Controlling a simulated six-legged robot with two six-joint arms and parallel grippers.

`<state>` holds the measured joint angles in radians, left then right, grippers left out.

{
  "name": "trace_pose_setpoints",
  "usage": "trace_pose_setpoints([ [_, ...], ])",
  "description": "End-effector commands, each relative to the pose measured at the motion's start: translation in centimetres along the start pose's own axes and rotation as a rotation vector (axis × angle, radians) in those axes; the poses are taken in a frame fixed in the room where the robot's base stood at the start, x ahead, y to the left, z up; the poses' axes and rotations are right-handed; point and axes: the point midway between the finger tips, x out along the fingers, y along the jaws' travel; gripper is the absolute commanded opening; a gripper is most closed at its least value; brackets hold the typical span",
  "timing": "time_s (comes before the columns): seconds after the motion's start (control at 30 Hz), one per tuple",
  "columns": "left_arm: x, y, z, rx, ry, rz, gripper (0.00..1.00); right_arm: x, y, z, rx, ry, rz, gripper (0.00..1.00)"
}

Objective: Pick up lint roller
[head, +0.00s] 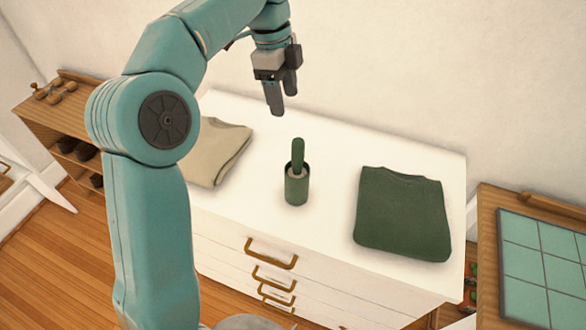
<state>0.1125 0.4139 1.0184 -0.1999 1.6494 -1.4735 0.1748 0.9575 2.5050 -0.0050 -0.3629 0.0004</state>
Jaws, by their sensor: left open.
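The lint roller (298,158) stands upright in a dark green cylindrical holder (296,189) on the white dresser top. Its green handle points up and a pale part shows at the holder's rim; the rest is hidden inside. My left gripper (275,103) hangs above the dresser, behind and a little left of the roller in the picture, with its fingers pointing down. It is apart from the roller and holds nothing. My right gripper is not in view.
A folded beige garment (222,150) lies left on the white dresser (300,230), partly behind my arm. A folded dark green sweater (404,212) lies right. The dresser top around the holder is clear. A wooden piece with teal tiles (540,265) stands at far right.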

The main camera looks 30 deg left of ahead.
Motion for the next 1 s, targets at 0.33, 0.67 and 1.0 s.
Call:
trace_pose_setpoints([
  [0.33, 6.1, 0.9, -0.2, 0.002, 0.000, 0.003, 0.62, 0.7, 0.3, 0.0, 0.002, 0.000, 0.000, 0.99],
  [0.67, 11.0, 0.8, -0.1, 0.002, 0.000, 0.001, 0.62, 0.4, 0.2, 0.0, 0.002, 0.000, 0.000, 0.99],
  [1.0, 15.4, 0.6, -0.2, 0.002, 0.000, 0.003, 0.62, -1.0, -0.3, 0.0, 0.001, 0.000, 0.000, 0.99],
])
